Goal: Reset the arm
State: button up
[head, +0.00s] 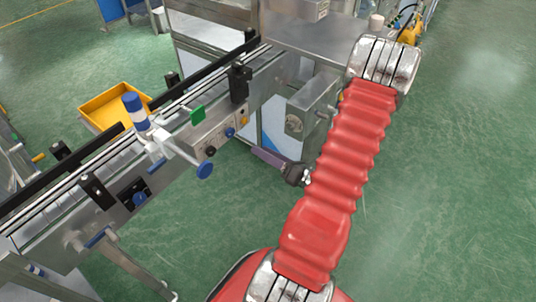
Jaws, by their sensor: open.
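My arm shows in the head view as a red ribbed sleeve that rises from the bottom middle to a silver joint at the upper right. Nothing is seen held. A dark part with a purple-grey cylinder (268,158) juts out left of the sleeve, and I cannot tell what it belongs to.
A steel conveyor (60,208) runs from lower left to the machine table (315,40). A yellow tray (103,108) lies behind. The green floor (450,200) at right is clear.

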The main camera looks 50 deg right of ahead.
jog(key=shift+s, duration=0.45)
dwell(0.5)
